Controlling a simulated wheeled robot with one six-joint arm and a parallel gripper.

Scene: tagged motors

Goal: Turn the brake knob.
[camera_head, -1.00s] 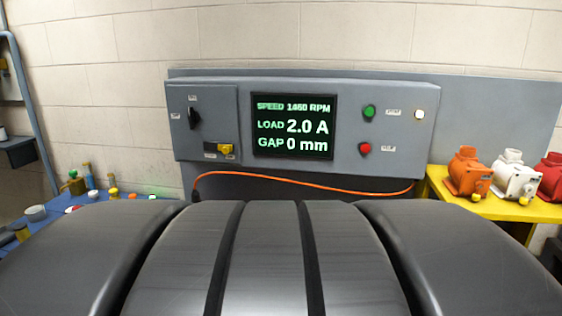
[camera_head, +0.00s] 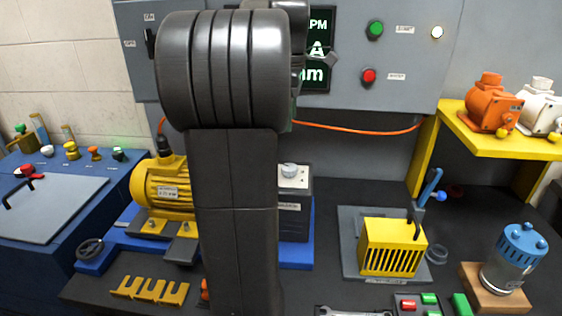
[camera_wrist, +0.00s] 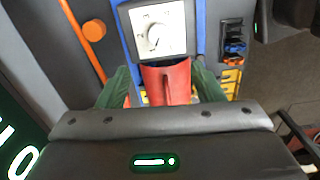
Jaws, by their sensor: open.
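The brake knob (camera_head: 289,170) is a pale round dial on top of a dark box, just right of my arm in the head view. In the wrist view the knob (camera_wrist: 157,37) sits on a white plate with marks around it, at the top centre. My gripper (camera_wrist: 163,72) is open, its green fingers spread left and right below the plate in the picture. The knob is beyond the fingertips, not between them. A red part (camera_wrist: 167,82) shows between the fingers; I cannot tell what it is. In the head view my arm hides most of the gripper.
A yellow motor (camera_head: 162,190) stands left of the box. A yellow slotted block (camera_head: 390,246) and a blue-topped cylinder (camera_head: 515,258) are to the right. An orange cable (camera_head: 355,129) runs behind, below the grey panel (camera_head: 420,60). Dark bench lies bare between box and block.

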